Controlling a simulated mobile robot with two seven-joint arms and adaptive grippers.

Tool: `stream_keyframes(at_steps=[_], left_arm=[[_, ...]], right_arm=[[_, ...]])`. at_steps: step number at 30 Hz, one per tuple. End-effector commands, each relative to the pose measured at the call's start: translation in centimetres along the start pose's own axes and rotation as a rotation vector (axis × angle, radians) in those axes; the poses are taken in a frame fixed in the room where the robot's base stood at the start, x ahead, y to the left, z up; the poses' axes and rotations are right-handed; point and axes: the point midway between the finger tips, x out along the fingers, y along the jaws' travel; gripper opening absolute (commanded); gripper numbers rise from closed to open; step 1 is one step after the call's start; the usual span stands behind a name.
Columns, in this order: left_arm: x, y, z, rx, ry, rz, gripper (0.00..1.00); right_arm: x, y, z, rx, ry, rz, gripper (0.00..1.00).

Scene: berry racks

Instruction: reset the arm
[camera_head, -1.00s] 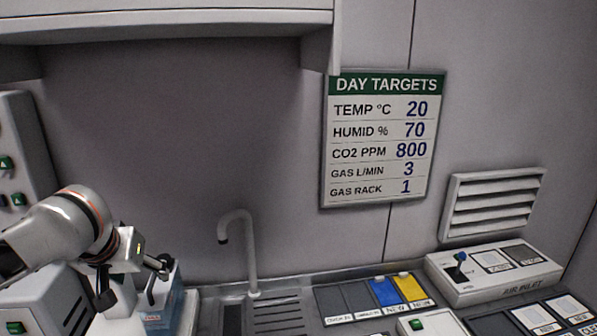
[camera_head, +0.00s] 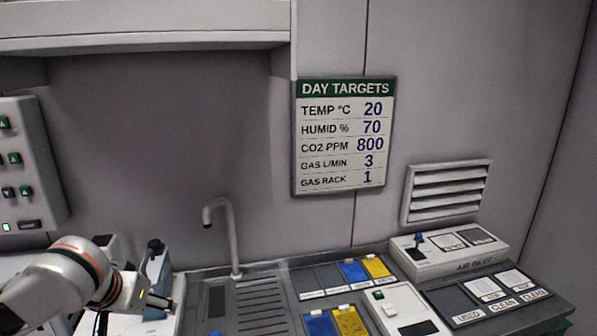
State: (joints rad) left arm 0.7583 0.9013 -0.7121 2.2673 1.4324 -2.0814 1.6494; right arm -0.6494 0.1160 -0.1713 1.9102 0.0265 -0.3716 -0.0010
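My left arm comes in from the lower left. Its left gripper (camera_head: 160,303) points to the right, in front of a blue-grey object (camera_head: 160,267) with a dark top on a pale stand left of the sink. The fingers overlap in this view, so their opening and any contact with that object cannot be made out. My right gripper is not in view.
A sink with a tap (camera_head: 232,235) and ribbed drainboard (camera_head: 258,305) is right of the gripper. Blue and yellow cards lie in trays further right, beside an air inlet box (camera_head: 450,262). A button panel (camera_head: 25,165) and a targets board (camera_head: 344,140) are behind.

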Motion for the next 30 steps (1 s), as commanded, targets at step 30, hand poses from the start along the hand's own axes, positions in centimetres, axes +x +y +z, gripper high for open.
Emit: stream_keyframes(at_steps=[30], left_arm=[[5.6, -0.9, 22.4, 0.603, 0.04, -0.216, 0.58]], right_arm=[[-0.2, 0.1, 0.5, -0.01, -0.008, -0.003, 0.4]])
